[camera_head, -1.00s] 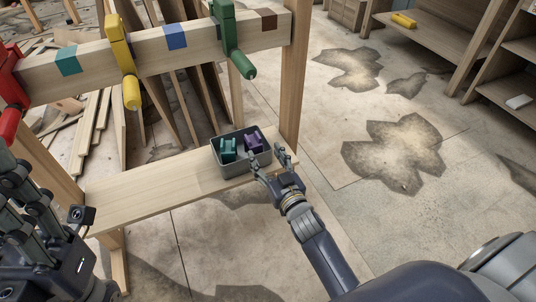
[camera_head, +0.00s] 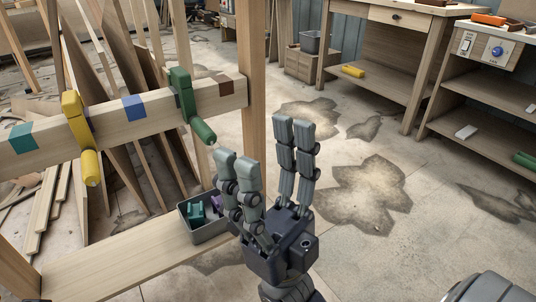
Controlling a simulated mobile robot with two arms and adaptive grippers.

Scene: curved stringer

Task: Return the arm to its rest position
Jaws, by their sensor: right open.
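My right gripper (camera_head: 258,145) is raised in front of the bench, its fingers pointing up, spread wide and empty. It stands apart from the clamps and partly covers the right side of the grey bin (camera_head: 208,235). The bin sits on the wooden shelf (camera_head: 110,272) and holds a teal piece (camera_head: 195,210) and a purple piece, which is partly hidden. A yellow clamp (camera_head: 78,125) and a green clamp (camera_head: 185,100) sit on the wooden beam (camera_head: 115,128). My left gripper is out of view.
A wooden post (camera_head: 254,80) rises just behind my right gripper. Workbenches stand at the back right, with a yellow item (camera_head: 352,71) and a white item (camera_head: 466,132) on lower shelves. The stained floor (camera_head: 365,195) to the right is open.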

